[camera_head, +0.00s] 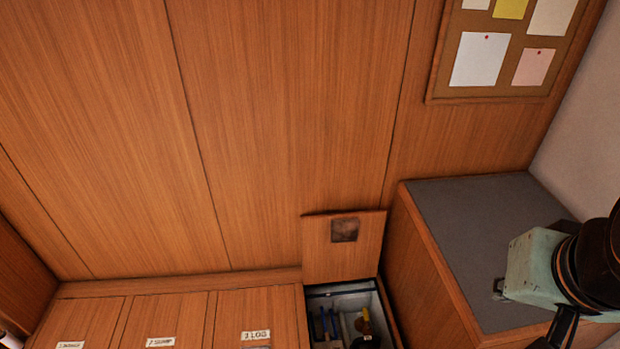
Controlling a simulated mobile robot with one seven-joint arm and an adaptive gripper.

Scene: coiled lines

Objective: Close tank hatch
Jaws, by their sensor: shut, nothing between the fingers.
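The tank hatch lid (318,262) is a square wooden panel with a dark square plate on it. It stands raised at the wall, at the back of the opening. Below it the tank opening (341,291) is uncovered, with a pale rim and blue, yellow and dark parts inside. Its lower part is cut off by the picture's edge. My gripper (562,328) is at the lower right, dark and partly cut off by the frame. It is shut and empty, to the right of the hatch and apart from it. Its fingertips do not show clearly.
A wooden box with a grey top (470,215) stands between the hatch and my arm. Labelled wooden panels (255,310) lie left of the opening. A pinboard (505,93) with papers hangs at the upper right. The wooden wall (200,130) is bare.

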